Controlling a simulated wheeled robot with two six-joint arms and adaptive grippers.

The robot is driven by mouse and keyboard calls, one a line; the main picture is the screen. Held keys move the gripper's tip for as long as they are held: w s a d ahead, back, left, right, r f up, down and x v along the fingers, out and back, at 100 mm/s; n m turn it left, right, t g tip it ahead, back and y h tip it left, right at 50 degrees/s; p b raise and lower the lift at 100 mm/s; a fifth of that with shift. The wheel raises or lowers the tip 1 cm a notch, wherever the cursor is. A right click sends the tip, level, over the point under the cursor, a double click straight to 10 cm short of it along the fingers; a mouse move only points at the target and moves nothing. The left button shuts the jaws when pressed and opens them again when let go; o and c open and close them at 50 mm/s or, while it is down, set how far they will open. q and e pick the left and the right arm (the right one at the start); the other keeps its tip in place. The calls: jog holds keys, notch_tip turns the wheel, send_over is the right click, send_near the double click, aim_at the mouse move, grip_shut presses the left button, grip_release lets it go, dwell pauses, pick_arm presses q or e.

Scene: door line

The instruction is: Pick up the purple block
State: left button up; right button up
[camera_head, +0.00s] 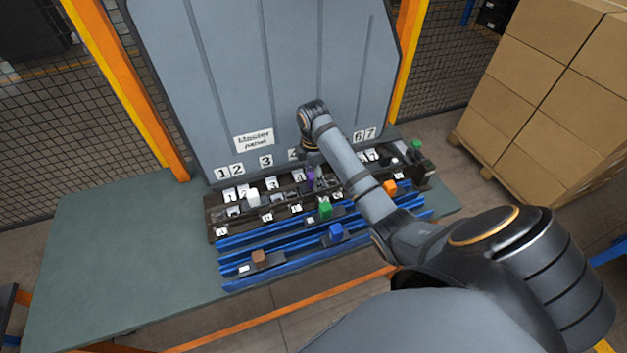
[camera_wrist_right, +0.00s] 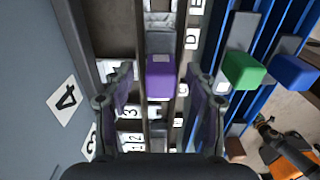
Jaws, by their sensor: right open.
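The purple block (camera_head: 310,180) stands upright in the dark slotted rack (camera_head: 213,217), below the panel. In the right wrist view the purple block (camera_wrist_right: 160,78) shows between the two fingers, a little ahead of them. My right gripper (camera_wrist_right: 160,88) is open, with a finger on each side of the block and visible gaps. In the head view the right gripper (camera_head: 311,158) is just above and behind the block, partly hidden by its own wrist. My left gripper is not in view.
The grey panel (camera_head: 270,80) rises behind. The table's left side (camera_head: 120,250) is clear.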

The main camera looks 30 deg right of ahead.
grip_shut()
jog(key=shift+r, duration=0.1)
dwell(0.3)
